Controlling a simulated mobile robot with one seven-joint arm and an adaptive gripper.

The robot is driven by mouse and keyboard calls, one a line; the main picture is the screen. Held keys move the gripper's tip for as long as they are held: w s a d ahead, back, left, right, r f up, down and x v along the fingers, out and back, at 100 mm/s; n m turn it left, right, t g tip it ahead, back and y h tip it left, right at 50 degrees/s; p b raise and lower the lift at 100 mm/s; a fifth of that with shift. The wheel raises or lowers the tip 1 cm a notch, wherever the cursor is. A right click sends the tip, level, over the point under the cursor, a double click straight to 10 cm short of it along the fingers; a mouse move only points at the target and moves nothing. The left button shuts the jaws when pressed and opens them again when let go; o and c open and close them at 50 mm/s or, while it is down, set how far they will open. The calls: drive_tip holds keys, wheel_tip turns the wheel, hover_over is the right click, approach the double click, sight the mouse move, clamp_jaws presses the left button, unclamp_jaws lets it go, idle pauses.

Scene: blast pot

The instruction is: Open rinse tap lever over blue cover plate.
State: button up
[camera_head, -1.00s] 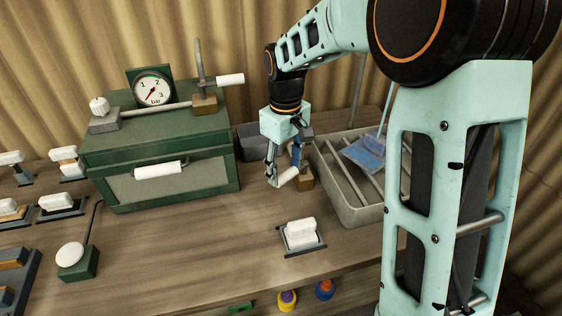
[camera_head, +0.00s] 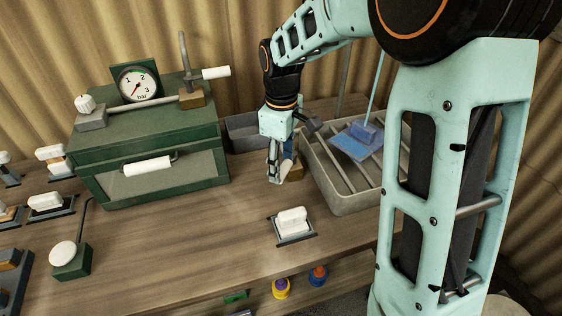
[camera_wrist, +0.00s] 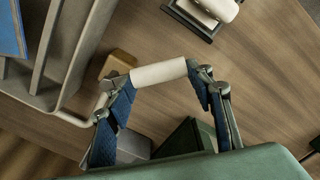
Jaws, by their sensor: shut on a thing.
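The rinse tap has a brass-coloured block (camera_head: 296,171) on the bench beside the grey basin (camera_head: 348,203). Its white lever handle (camera_wrist: 158,73) shows clearly in the wrist view, lying between the two blue-padded fingers of my gripper (camera_wrist: 160,82). In the head view my gripper (camera_head: 281,170) points down at the tap, left of the basin, and hides part of the lever. The block also shows in the wrist view (camera_wrist: 117,64), close beside the handle. The blue cover plate (camera_head: 352,146) lies tilted on the basin's bars, right of my gripper, apart from the lever.
A green cabinet (camera_head: 150,135) with a gauge (camera_head: 137,83) and another white-handled lever (camera_head: 215,72) stands at left. A white-handled block (camera_head: 292,222) sits on the bench in front. A grey bin (camera_head: 245,130) is behind my gripper. Bare wood lies between cabinet and front block.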

drive_tip(key=o, duration=1.7)
drive_tip(key=shift+r, duration=0.1)
wheel_tip(320, 180, up, 12)
drive_tip(key=shift+f, duration=0.1)
